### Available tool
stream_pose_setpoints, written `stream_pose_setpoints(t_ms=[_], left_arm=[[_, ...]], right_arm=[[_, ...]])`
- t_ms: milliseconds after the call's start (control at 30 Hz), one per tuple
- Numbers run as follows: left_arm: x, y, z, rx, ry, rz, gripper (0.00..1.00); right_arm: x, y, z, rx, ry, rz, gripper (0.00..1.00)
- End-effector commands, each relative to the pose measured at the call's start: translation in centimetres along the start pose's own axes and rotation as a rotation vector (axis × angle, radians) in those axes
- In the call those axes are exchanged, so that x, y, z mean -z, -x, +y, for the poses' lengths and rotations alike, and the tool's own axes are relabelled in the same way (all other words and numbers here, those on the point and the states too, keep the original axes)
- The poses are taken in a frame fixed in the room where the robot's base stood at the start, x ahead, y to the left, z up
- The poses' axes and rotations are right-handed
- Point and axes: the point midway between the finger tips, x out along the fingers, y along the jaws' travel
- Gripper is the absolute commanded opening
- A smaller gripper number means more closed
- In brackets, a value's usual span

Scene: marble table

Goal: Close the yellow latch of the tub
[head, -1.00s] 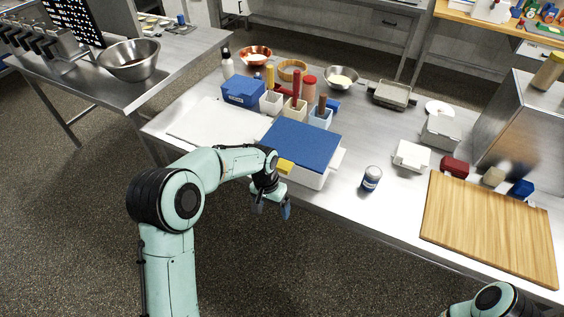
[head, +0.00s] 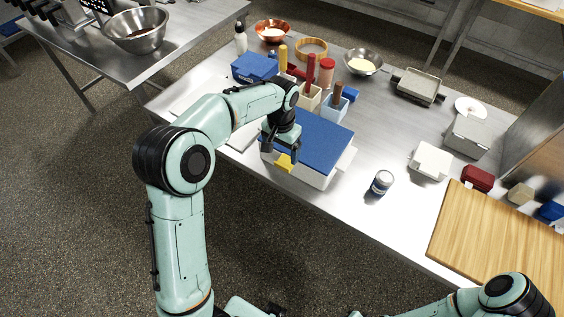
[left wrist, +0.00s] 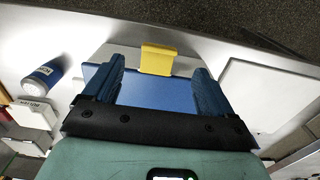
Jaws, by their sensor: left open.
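The tub (head: 313,177) is white with a flat blue lid (head: 322,140) lying on it, near the table's front edge. Its yellow latch (head: 284,163) sticks out at the front side. In the left wrist view the yellow latch (left wrist: 157,60) juts past the edge of the blue lid (left wrist: 155,92). My left gripper (head: 281,152) is over the lid's front left part, pointing down, its fingers apart and empty. In the left wrist view the latch appears between the fingertips of my left gripper (left wrist: 159,72). I cannot tell whether they touch the lid. My right gripper is out of view.
Caddies with utensils (head: 309,97) and a blue box (head: 254,67) stand behind and to the left. A wooden board (head: 500,235) lies at the right. The table's front edge is close to the tub.

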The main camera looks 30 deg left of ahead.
Motion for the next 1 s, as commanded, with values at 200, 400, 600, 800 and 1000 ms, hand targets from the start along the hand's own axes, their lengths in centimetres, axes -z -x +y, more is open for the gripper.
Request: stream_pose_setpoints(t_ms=[200,400,600,800,1000], left_arm=[[-0.1,-4.4,0.0,0.0,0.0,-0.004,0.85],[0.0,-6.4,0.0,0.0,0.001,-0.001,0.85],[0.0,-6.8,0.0,0.0,0.001,0.001,0.85],[0.0,-6.7,0.0,0.0,0.001,0.001,0.72],[0.0,-6.7,0.0,0.0,0.001,0.001,0.29]], right_arm=[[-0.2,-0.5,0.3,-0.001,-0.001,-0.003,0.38],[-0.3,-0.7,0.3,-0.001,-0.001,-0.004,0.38],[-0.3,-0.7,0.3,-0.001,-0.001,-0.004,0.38],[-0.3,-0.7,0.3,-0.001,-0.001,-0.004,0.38],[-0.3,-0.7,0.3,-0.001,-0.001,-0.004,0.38]])
